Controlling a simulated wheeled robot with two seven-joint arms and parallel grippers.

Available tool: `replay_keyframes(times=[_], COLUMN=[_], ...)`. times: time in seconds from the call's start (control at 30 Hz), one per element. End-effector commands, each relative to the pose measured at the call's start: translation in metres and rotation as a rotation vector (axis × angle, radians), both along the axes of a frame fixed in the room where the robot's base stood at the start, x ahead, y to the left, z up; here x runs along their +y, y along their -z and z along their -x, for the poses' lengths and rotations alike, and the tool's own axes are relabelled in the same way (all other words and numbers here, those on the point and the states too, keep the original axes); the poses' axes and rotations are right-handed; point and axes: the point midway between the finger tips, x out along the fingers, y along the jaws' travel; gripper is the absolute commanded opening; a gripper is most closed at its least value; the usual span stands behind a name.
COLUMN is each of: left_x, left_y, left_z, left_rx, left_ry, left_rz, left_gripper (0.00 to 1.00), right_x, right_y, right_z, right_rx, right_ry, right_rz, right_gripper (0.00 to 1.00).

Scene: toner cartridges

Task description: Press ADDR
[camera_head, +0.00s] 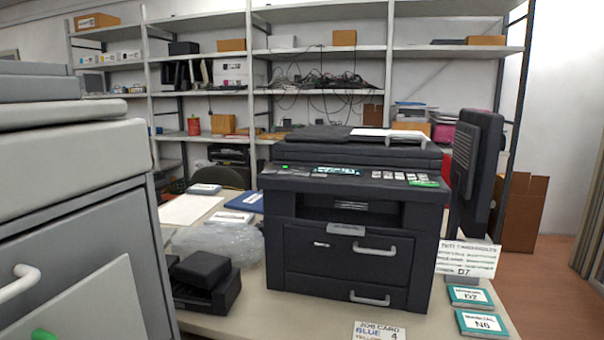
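A black printer (345,240) stands on the table, facing me. Its control panel (345,178) runs along the top front edge. The panel has a small lit display (337,171), a row of several pale keys (399,176) right of it, and a green strip (423,183) below the keys at the right end. The key labels are too small to read, so I cannot tell which one is ADDR. Neither of my grippers is in view.
A large grey cabinet-like machine (70,215) fills the left foreground. A black device (205,282), clear plastic wrap (218,243), a job card (379,330), a printed sign (468,258) and manuals (480,322) lie around the printer. A tall dark panel (474,160) stands at right. Shelves line the back.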

Motion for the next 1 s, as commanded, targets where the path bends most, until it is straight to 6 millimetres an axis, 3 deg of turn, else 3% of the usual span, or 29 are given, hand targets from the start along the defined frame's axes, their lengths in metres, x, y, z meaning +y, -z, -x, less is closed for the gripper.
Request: replay_keyframes(times=[0.03, 0.2, 1.0], left_x=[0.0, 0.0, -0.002], left_y=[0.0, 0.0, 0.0], left_z=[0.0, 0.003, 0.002], left_rx=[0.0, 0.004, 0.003], left_ry=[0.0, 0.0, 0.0], left_rz=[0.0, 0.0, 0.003], left_gripper=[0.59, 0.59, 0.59], right_x=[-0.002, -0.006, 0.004], right_y=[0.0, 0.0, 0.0], right_z=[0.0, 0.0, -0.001], right_rx=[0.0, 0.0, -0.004], right_ry=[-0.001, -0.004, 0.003], right_rz=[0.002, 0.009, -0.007], right_gripper=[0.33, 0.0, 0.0])
